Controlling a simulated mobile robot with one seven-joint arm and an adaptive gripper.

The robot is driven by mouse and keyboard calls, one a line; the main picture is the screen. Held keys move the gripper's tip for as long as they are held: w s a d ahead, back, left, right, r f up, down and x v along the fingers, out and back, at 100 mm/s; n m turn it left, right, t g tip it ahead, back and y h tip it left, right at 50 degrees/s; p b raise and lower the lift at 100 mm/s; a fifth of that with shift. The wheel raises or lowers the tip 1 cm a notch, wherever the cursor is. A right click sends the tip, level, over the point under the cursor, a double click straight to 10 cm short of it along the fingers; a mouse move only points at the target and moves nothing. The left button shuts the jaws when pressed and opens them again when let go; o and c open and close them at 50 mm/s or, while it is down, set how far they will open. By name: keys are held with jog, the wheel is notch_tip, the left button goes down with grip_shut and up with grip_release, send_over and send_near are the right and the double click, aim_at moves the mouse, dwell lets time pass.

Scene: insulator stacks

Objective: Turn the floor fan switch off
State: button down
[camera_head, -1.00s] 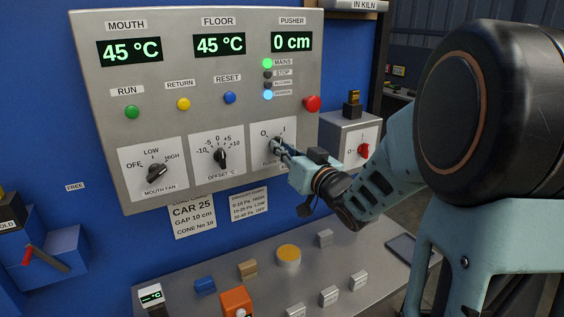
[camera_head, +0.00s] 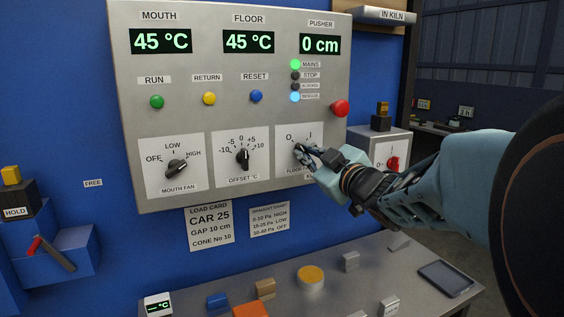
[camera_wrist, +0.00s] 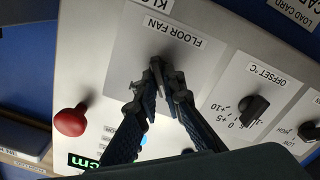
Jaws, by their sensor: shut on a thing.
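The floor fan switch (camera_head: 298,147) is a dark rotary knob on a white plate, with O at upper left and I at upper right. Its plate reads FLOOR FAN upside down in the wrist view, where the knob (camera_wrist: 161,55) is partly hidden behind my fingertips. My gripper (camera_head: 308,152) reaches in from the right and is shut on the knob. Its two fingers converge there in the wrist view (camera_wrist: 160,80). The fingers cover much of the knob, so I cannot tell exactly which mark it points to.
The offset knob (camera_head: 243,156) and mouth fan knob (camera_head: 176,168) are to the left. A red mushroom button (camera_head: 340,108) is above right of my gripper. A grey box with a red switch (camera_head: 393,163) stands right. A bench with several small blocks (camera_head: 265,288) lies below.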

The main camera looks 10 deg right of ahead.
jog(key=shift+r+n, duration=0.25)
jog(key=shift+n, duration=0.15)
jog(key=c, duration=2.1)
grip_release()
jog(key=shift+o, duration=0.3)
jog(key=shift+w+a+f, duration=0.1)
jog(key=shift+w+f, duration=0.05)
jog(key=shift+f, duration=0.1)
